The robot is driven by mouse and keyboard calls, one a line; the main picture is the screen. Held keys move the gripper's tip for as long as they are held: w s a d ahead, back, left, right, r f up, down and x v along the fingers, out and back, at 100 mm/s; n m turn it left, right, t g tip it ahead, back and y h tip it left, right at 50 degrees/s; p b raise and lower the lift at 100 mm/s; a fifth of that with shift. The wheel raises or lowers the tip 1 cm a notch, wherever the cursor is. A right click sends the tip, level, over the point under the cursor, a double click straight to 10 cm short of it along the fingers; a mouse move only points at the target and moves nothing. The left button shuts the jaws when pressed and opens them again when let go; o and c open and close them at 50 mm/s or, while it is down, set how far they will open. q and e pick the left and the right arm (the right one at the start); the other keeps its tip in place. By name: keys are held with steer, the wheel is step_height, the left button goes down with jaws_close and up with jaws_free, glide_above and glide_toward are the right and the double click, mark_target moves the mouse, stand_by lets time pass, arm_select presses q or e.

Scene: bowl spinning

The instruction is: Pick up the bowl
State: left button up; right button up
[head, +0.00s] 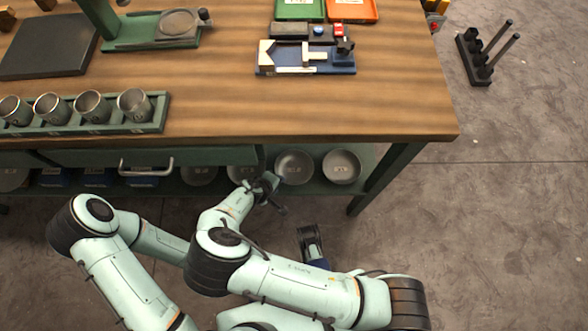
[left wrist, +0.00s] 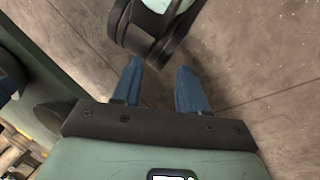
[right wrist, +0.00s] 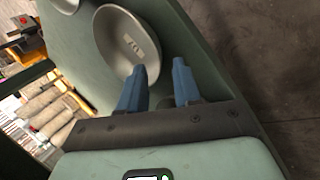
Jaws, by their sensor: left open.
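Several round grey metal bowls stand on the lower green shelf; two, a bowl (head: 294,167) and the rightmost bowl (head: 341,166), show clearly in the head view. In the right wrist view one bowl (right wrist: 127,45) with a pale label inside is close. My right gripper (right wrist: 159,62) is open there; its left blue finger overlaps the bowl's near rim, its right finger is over bare shelf. I cannot tell whether it touches. In the head view my arms overlap. My left gripper (left wrist: 157,65) is open and empty over the floor, with one of my arm joints just beyond its fingertips.
The wooden tabletop (head: 300,110) overhangs the shelf (right wrist: 195,60). A rack (head: 100,128) of metal cups stands at its front left. A table leg (head: 385,175) stands right of the bowls. A drawer handle (head: 146,167) juts out. The floor at right is mostly clear.

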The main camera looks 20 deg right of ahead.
mark_target(294, 169)
steer(key=b+x, duration=0.1)
steer(key=x, duration=0.5)
steer(key=shift+d+r+b, duration=0.1)
steer(key=shift+r+b, duration=0.05)
steer(key=shift+b, duration=0.25)
arm_select(q)
steer(key=w+f, duration=0.1)
steer(key=w+a+f+t, duration=0.1)
steer(key=w, duration=0.1)
steer(key=shift+a, duration=0.2)
arm_select(e)
jaws_close()
